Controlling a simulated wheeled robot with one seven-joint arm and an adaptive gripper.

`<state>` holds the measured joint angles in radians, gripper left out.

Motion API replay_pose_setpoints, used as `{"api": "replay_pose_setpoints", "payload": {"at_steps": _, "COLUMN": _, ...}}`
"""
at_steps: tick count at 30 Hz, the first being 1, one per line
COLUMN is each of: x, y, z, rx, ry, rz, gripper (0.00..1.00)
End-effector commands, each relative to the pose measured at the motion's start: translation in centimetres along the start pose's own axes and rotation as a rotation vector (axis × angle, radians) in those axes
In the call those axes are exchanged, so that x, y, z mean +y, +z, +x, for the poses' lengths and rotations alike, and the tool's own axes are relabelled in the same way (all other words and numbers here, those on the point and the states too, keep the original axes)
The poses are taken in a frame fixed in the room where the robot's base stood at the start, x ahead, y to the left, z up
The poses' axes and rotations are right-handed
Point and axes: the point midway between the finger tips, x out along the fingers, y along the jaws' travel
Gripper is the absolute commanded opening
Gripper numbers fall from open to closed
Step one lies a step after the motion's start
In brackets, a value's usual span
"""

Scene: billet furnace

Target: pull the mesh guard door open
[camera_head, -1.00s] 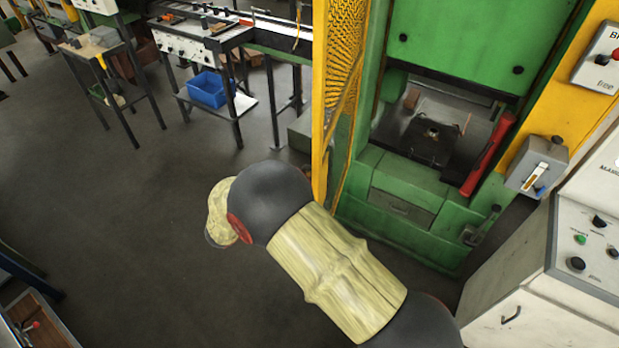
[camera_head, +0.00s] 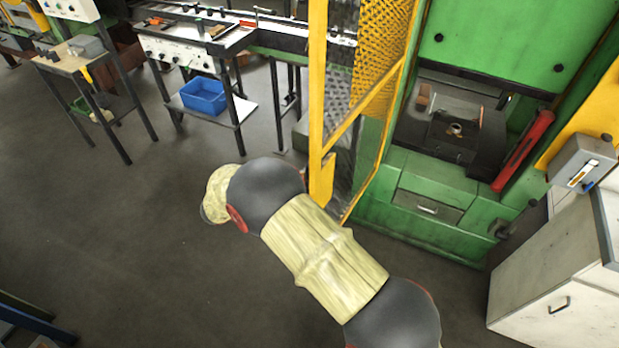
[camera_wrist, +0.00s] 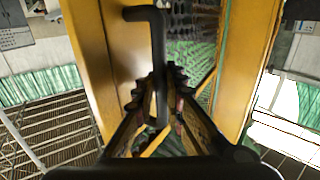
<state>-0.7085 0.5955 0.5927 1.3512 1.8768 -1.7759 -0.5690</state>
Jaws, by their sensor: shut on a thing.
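The mesh guard door (camera_head: 318,95) has a yellow frame with yellow wire mesh and stands ajar at the left of the green press. In the wrist view its yellow frame post (camera_wrist: 88,60) carries a black bar handle (camera_wrist: 158,50). My gripper (camera_wrist: 160,105) is shut on the black handle, with a ridged finger on each side of the bar. In the head view my arm covers the gripper and the handle.
The green press (camera_head: 430,170) stands behind the door, with a red bar (camera_head: 523,150) at its opening. A white cabinet (camera_head: 550,275) is at the right. A bench with a blue bin (camera_head: 204,95) is behind left.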

Motion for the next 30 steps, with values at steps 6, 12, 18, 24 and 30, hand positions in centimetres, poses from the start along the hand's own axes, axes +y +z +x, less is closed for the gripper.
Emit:
{"api": "replay_pose_setpoints", "payload": {"at_steps": 6, "x": 0.12, "y": 0.31, "z": -0.07, "rx": -0.002, "ry": 0.003, "rz": -0.006, "gripper": 0.0}}
{"api": "replay_pose_setpoints", "payload": {"at_steps": 12, "x": 0.1, "y": 0.29, "z": -0.06, "rx": -0.003, "ry": 0.002, "rz": -0.005, "gripper": 0.0}}
{"api": "replay_pose_setpoints", "payload": {"at_steps": 18, "x": 0.05, "y": 0.18, "z": -0.03, "rx": -0.002, "ry": 0.002, "rz": -0.003, "gripper": 0.21}}
{"api": "replay_pose_setpoints", "payload": {"at_steps": 24, "x": 0.01, "y": 0.09, "z": -0.01, "rx": -0.001, "ry": 0.002, "rz": -0.001, "gripper": 0.28}}
{"api": "replay_pose_setpoints", "payload": {"at_steps": 30, "x": -0.01, "y": 0.05, "z": -0.05, "rx": -0.001, "ry": 0.002, "rz": 0.0, "gripper": 0.28}}
